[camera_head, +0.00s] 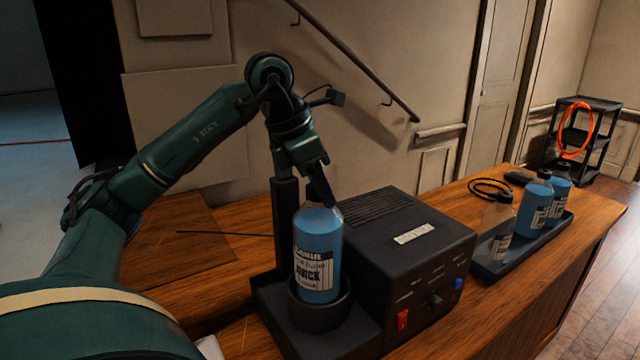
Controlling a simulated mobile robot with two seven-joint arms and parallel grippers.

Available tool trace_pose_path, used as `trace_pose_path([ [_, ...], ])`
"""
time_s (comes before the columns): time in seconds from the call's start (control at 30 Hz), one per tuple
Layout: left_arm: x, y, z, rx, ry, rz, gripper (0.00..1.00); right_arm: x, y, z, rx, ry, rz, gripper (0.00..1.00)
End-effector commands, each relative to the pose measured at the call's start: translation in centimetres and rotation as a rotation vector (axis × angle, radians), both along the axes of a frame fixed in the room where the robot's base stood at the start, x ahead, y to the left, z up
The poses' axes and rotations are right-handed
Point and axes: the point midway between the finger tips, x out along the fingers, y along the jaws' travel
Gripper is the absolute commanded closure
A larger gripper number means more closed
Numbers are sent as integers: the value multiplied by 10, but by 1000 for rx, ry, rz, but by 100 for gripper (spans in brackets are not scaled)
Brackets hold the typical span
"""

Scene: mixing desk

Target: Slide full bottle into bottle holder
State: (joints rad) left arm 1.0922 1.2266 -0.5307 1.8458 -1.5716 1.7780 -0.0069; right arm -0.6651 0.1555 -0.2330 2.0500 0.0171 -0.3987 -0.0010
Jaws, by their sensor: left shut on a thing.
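A full bottle of blue liquid (318,265) with a white label stands upright at the machine's left side. Its lower end is inside the round black cup of the bottle holder (319,315), and the cup's rim hides its base. My left gripper (322,196) comes down from above and is shut on the bottle at its top. The fingers hide the bottle's neck and cap. My right gripper is not in view.
A black machine (400,255) with a red switch and knobs stands right of the holder. A black tray (490,268) farther right holds two blue bottles (537,200) and a clear, seemingly empty one (496,225). The wooden desk (205,235) is mostly clear at left.

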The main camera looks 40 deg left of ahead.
Motion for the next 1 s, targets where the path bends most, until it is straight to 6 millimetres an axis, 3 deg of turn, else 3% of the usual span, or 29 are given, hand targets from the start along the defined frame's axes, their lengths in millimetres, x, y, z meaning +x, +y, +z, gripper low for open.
trace_pose_path([
  [0.03, 0, 0, -1, -1, -7, 1, 100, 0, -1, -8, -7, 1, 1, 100],
  [1.0, 0, 0, -27, -2, -8, 1, 100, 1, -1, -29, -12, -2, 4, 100],
])
